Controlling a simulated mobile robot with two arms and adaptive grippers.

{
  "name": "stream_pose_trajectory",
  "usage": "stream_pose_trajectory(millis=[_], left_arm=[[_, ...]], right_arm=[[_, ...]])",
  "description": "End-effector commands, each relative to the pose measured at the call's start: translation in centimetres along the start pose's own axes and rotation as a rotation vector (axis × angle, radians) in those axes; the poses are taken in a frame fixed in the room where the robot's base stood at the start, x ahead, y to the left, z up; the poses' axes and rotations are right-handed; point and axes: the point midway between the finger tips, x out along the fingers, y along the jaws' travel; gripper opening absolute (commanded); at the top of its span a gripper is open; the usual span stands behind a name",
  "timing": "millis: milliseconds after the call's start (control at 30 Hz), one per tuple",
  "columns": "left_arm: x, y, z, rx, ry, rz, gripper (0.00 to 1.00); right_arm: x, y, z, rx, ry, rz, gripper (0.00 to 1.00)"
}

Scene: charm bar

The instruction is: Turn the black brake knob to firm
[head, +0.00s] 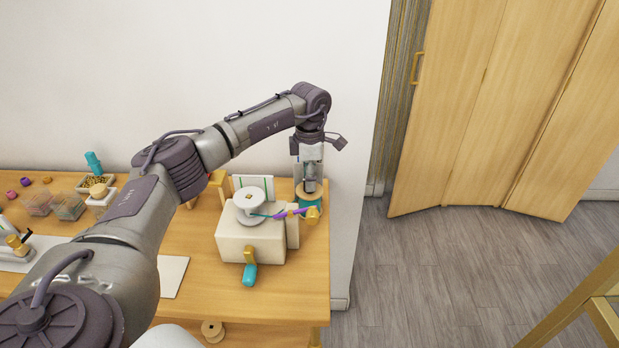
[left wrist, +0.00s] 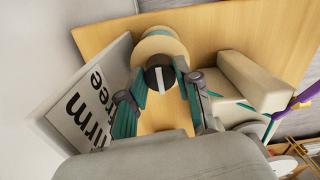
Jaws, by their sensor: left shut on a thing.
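The black brake knob (left wrist: 160,77) has a white line across its top, running nearly up and down in the left wrist view. In the head view my left gripper (head: 309,183) points down over the teal and wooden base (head: 309,206), and the knob is hidden there. A white sign (left wrist: 75,115) reads "Firm" and "Free". My right gripper is not in view.
A cream machine (head: 250,240) with a grey spool (head: 249,204) and a teal-handled crank (head: 249,274) stands close beside the gripper. Purple and teal rods (head: 285,213) stick out to its right. The wall is close behind. Bead boxes (head: 68,207) stand at the left of the table.

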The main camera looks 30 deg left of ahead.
Motion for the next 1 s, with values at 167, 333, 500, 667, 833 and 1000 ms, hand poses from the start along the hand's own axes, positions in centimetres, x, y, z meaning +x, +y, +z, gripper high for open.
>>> stream_pose_trajectory(millis=[167, 333, 500, 667, 833, 1000], left_arm=[[-0.1, 0.1, 0.1, 0.001, -0.003, 0.003, 0.51], [-0.1, 0.1, 0.0, 0.0, -0.002, 0.002, 0.58], [-0.1, 0.1, 0.0, -0.001, -0.001, 0.002, 0.58], [-0.1, 0.1, 0.0, -0.002, -0.001, 0.002, 0.58], [-0.1, 0.1, 0.0, -0.064, 0.0, 0.002, 0.58], [-0.2, 0.1, -0.1, -0.263, 0.0, 0.0, 0.58]], right_arm=[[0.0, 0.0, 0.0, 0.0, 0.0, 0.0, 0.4], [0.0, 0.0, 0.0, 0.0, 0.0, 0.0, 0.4], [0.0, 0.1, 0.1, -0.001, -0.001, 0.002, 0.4], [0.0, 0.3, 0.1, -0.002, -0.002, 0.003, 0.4], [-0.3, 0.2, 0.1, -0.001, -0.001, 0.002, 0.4], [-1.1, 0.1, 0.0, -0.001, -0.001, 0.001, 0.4]])
